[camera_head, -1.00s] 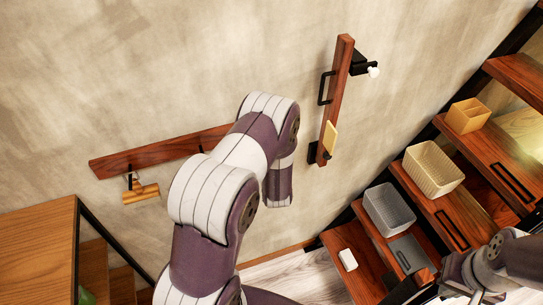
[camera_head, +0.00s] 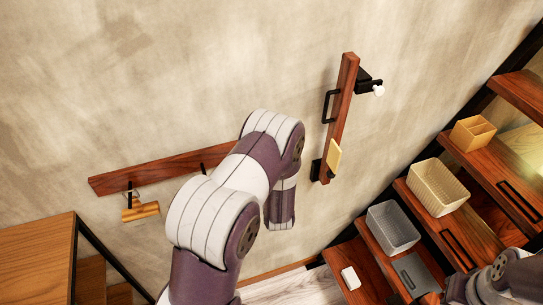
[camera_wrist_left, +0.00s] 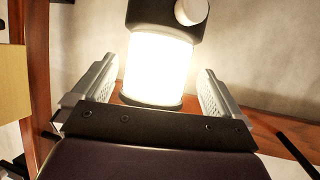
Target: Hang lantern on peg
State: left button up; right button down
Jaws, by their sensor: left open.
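In the left wrist view a glowing lantern (camera_wrist_left: 157,66), with a bright white cylinder, a dark cap and a dark base rim, stands between the fingers of my left gripper (camera_wrist_left: 155,92). The fingers are spread, one at each side, with gaps to the lantern. A pale round knob (camera_wrist_left: 191,11) shows at its dark cap. In the head view my left arm hides the lantern and the left gripper. A wooden peg rail (camera_head: 150,174) runs along the wall, its right part behind my arm. My right gripper is out of view.
A wooden mallet-like object (camera_head: 141,212) hangs at the rail's left end. A vertical wooden post (camera_head: 341,118) carries a black handle, a yellow block (camera_head: 334,155) and a black bracket with a white knob (camera_head: 378,90). Stair shelves at right hold a cream basket (camera_head: 437,188) and grey basket (camera_head: 393,227).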

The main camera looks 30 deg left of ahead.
pick_arm(q)
jog(key=b+v, duration=0.1)
jog(key=v, duration=1.1)
jog(key=shift+d, duration=0.2)
jog(key=shift+r, duration=0.15)
jog(key=s+d+f+m+g+h, duration=0.5)
jog(key=s+d+f+g+h, duration=0.15)
jog(key=d, duration=0.35)
jog(key=s+a+r+m+g+h, duration=0.1)
jog(key=s+a+r+m+g, duration=0.1)
jog(key=r, duration=0.9)
jog(key=shift+s+a+r+g, duration=0.4)
jog(key=shift+s+a+g, duration=0.25)
jog(key=shift+s, duration=0.55)
